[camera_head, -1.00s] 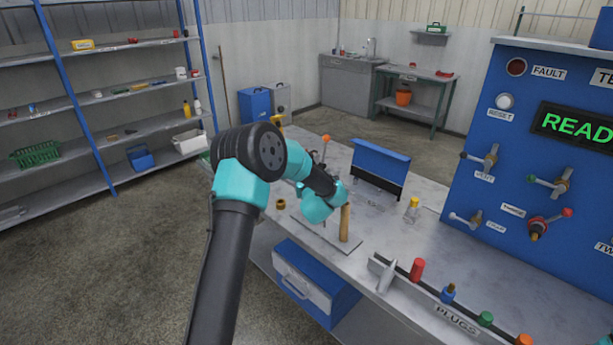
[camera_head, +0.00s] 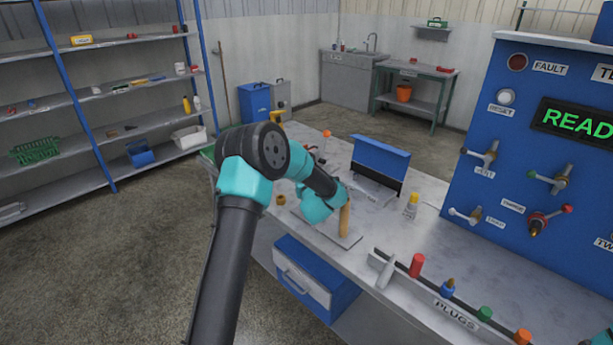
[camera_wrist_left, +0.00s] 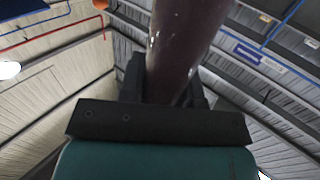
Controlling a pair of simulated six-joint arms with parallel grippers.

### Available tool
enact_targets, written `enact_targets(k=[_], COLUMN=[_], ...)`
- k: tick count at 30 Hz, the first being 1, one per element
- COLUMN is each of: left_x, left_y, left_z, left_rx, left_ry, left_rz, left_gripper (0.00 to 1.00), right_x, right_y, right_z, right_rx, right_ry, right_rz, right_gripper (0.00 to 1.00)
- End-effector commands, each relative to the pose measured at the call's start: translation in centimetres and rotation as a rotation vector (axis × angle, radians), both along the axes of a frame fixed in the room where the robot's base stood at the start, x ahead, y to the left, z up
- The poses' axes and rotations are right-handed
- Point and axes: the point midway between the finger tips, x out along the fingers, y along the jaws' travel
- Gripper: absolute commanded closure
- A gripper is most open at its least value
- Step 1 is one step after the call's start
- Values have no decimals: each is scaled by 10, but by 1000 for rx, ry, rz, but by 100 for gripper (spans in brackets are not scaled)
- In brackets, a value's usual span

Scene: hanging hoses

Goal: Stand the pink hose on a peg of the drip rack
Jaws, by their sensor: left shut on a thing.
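In the left wrist view, a dark pinkish-maroon tube (camera_wrist_left: 182,40), which I take for the pink hose, stands between the dark jaws of my left gripper (camera_wrist_left: 165,88). The jaws are shut on it, and its far end runs out of the top of the picture. In the head view my left arm hides the gripper, and I cannot make out the hose. A tan upright peg (camera_head: 344,220) stands on a flat grey plate (camera_head: 348,241) just beside my left wrist. I cannot tell whether this is the drip rack.
A blue panelled stand (camera_head: 380,162) and a yellow-capped bottle (camera_head: 411,205) are behind the peg. A plug rail (camera_head: 455,315) runs along the bench front. The blue control panel (camera_head: 535,150) rises at right. The bench (camera_head: 470,245) is clear between bottle and rail.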

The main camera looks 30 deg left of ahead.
Motion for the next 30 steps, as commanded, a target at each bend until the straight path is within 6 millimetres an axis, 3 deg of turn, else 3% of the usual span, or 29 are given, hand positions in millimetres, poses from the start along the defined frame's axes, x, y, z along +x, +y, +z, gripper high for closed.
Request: enact_targets(k=[24,25,30], left_x=[0,0,0], left_y=[0,0,0], left_z=[-16,-15,-15], left_rx=[-1,-1,-1], left_ry=[-1,-1,-1], left_rz=[0,0,0], left_gripper=[100,66,50], right_x=[0,0,0], right_y=[0,0,0], right_z=[0,0,0], right_rx=[0,0,0], right_ry=[0,0,0], right_rz=[0,0,0], right_gripper=[39,39,39])
